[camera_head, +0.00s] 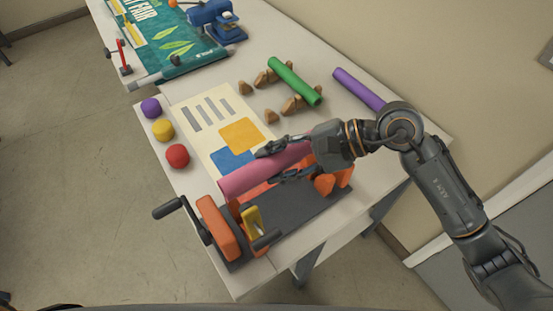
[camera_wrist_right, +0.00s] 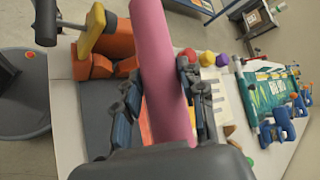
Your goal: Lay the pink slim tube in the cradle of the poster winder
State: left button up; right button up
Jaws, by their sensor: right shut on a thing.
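The pink slim tube (camera_head: 240,179) is held by my right gripper (camera_head: 277,161) above the poster winder, and one end points toward the winder's crank side. In the right wrist view the pink tube (camera_wrist_right: 160,65) runs between the two fingers (camera_wrist_right: 163,98), which are shut on it. The poster winder (camera_head: 292,216) has a dark base, orange blocks, a yellow clamp and a black crank handle at its left. Its orange cradle is partly hidden beneath the tube and gripper. I cannot tell whether the tube touches the cradle. My left gripper is not in view.
A green tube (camera_head: 293,82) lies on brown wedge supports, and a purple tube (camera_head: 358,89) lies behind. Purple, yellow and red knobs (camera_head: 177,155) line the left table edge beside a printed poster (camera_head: 215,113). A green banner (camera_head: 170,40) and a blue device (camera_head: 217,20) stand farther back.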

notch_tip(320, 180, down, 11)
jog(key=b, duration=0.4)
jog(key=shift+b, duration=0.3)
jog(key=shift+f+b, duration=0.7)
jog(key=shift+b, duration=0.15)
jog(key=o, duration=1.3)
jog(key=shift+c, duration=0.2)
jog(key=shift+d, duration=0.15)
